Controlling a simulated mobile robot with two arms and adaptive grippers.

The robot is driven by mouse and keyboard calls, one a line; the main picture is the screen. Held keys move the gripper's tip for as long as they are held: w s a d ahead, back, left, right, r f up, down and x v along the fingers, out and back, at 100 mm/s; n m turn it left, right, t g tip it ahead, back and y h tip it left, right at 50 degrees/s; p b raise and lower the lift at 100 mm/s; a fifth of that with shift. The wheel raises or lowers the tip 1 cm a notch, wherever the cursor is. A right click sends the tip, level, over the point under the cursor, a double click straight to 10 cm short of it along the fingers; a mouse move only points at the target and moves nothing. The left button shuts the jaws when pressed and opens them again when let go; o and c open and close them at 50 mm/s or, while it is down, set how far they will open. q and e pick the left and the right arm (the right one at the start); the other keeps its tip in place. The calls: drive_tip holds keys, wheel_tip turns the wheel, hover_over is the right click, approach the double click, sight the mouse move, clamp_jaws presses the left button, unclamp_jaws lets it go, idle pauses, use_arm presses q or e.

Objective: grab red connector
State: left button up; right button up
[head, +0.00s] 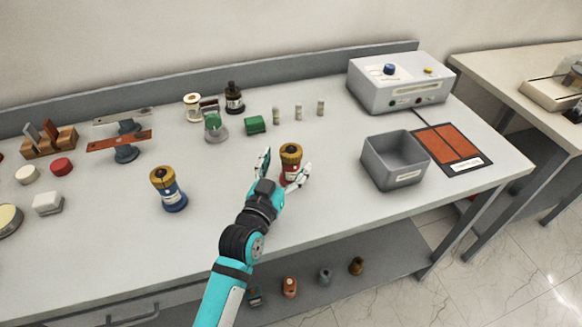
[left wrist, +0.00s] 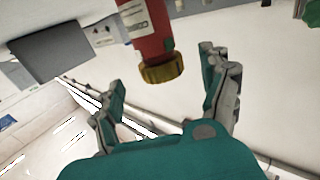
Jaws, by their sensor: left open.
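The red connector (head: 290,170) stands upright on the grey table, with a gold cap and a red body. My left gripper (head: 285,168) is open, with one finger to the left of the connector and the other to its right. In the left wrist view the red connector (left wrist: 148,30) is at the top middle, its gold cap toward the gripper, between and beyond the open fingers (left wrist: 165,85). The fingers do not visibly press on it. A similar blue connector (head: 169,190) with a gold cap stands to the left. My right gripper is not in view.
A grey open bin (head: 394,177) and an orange panel (head: 448,148) lie to the right. A grey control box (head: 398,92) stands at the back right. A green block (head: 255,124) and several small parts stand behind the connector. The table between the two connectors is clear.

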use_arm(q)
drive_tip(key=x, duration=0.2)
drive_tip(key=p+x, duration=0.1)
drive_tip(key=x, duration=0.1)
drive_tip(key=shift+r, duration=0.2)
drive_tip(key=shift+w, duration=0.25)
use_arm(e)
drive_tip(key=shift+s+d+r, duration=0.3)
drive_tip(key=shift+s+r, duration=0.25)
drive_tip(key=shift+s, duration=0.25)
use_arm(q)
drive_tip(key=shift+c, duration=0.4)
clamp_jaws()
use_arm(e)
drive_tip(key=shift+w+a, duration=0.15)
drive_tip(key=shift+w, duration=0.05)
